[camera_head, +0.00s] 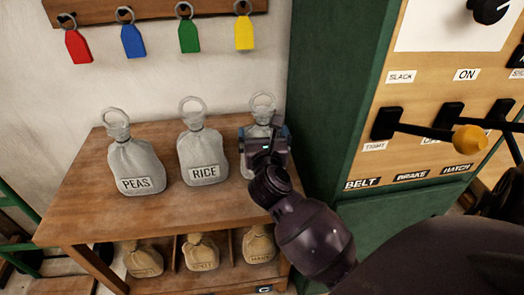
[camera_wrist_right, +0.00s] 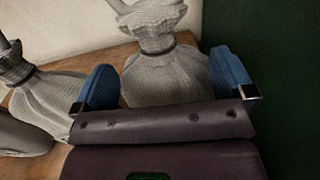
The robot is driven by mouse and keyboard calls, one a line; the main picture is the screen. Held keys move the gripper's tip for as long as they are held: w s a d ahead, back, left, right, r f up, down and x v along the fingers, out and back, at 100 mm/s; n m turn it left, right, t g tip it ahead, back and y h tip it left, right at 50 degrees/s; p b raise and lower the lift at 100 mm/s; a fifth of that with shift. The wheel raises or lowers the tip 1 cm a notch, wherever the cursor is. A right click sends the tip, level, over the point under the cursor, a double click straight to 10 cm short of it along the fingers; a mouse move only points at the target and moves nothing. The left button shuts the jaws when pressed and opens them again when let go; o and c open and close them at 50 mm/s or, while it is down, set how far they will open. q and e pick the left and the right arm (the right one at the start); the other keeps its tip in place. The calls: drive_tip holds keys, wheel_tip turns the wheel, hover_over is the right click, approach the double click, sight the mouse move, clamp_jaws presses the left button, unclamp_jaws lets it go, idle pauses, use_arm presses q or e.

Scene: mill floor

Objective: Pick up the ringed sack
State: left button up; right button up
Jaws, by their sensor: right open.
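Three grey sacks with rings on top stand on a wooden table. The left sack is labelled PEAS (camera_head: 138,160) and the middle one RICE (camera_head: 203,150). The right ringed sack (camera_head: 262,106) is partly hidden behind my right gripper (camera_head: 264,136), so its label does not show. In the right wrist view, my right gripper (camera_wrist_right: 166,78) is open. Its blue fingers are on either side of the right sack (camera_wrist_right: 158,65), apart, with the sack's tied neck above. I cannot tell whether a finger touches it. My left gripper is not in view.
The wooden table (camera_head: 75,195) has a lower shelf with several tan sacks (camera_head: 202,252). A green cabinet (camera_head: 325,85) stands close on the right, beside a lever panel with a yellow knob (camera_head: 470,139). Coloured tags, such as a red tag (camera_head: 78,46), hang above.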

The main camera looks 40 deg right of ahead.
sight(263, 132)
drive_tip(key=shift+x, duration=1.25)
drive_tip(key=shift+w+d, duration=0.2)
drive_tip(key=shift+w, duration=0.1)
drive_tip(key=c, duration=1.6)
drive_tip(key=shift+r, duration=0.15)
drive_tip(key=shift+c, duration=0.3)
